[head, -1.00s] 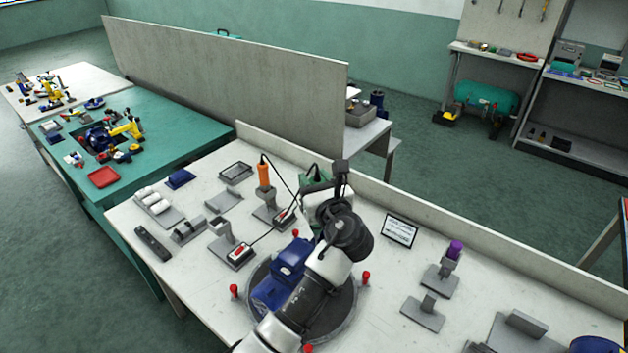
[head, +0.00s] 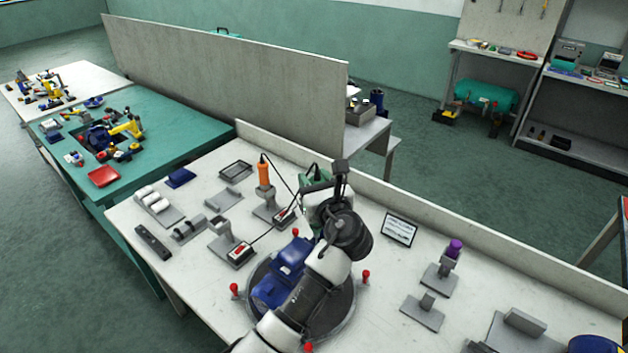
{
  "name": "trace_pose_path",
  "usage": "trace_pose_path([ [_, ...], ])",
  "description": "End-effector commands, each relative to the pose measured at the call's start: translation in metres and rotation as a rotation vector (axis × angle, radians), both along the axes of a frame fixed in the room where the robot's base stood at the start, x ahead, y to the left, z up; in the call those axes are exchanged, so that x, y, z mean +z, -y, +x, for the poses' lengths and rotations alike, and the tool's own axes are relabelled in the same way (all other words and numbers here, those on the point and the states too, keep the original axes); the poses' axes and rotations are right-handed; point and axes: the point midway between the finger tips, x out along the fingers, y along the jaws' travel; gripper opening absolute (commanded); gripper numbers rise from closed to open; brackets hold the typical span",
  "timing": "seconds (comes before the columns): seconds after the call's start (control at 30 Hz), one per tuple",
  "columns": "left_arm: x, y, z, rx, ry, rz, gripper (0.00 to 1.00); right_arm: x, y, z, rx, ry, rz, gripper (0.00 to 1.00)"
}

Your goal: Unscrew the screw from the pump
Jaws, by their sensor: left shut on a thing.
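A blue pump (head: 283,271) sits on a round dark turntable (head: 340,318) with red knobs around it. My left arm reaches in from the bottom and covers the pump's right side. My left gripper (head: 319,228) is above and beyond the pump, toward the back of the table. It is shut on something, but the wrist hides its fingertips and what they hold. I cannot make out the screw. My right gripper is not in view.
An orange-handled tool (head: 264,173) with a cable stands in a holder left of the gripper. Grey fixtures (head: 221,238) line the left side. A purple-topped piece (head: 453,250) and a framed sign (head: 399,229) stand on the right. A low wall backs the table.

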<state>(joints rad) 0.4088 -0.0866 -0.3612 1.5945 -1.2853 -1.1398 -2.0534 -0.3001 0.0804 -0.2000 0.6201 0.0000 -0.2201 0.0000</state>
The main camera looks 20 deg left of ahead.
Motion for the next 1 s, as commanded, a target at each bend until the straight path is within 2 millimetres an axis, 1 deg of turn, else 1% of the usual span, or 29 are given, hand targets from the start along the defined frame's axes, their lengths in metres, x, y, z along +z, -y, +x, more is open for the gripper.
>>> trace_pose_path([
  [0.27,-0.0017,-0.0003,-0.0001,0.001,-0.004,-0.001,0.04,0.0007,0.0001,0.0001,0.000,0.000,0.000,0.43],
  [0.7,-0.0015,0.0005,0.0002,0.000,-0.004,-0.001,0.04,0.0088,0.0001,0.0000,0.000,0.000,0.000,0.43],
  [1.0,-0.0021,0.0005,0.0002,0.000,-0.004,-0.002,0.04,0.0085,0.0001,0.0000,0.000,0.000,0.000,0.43],
])
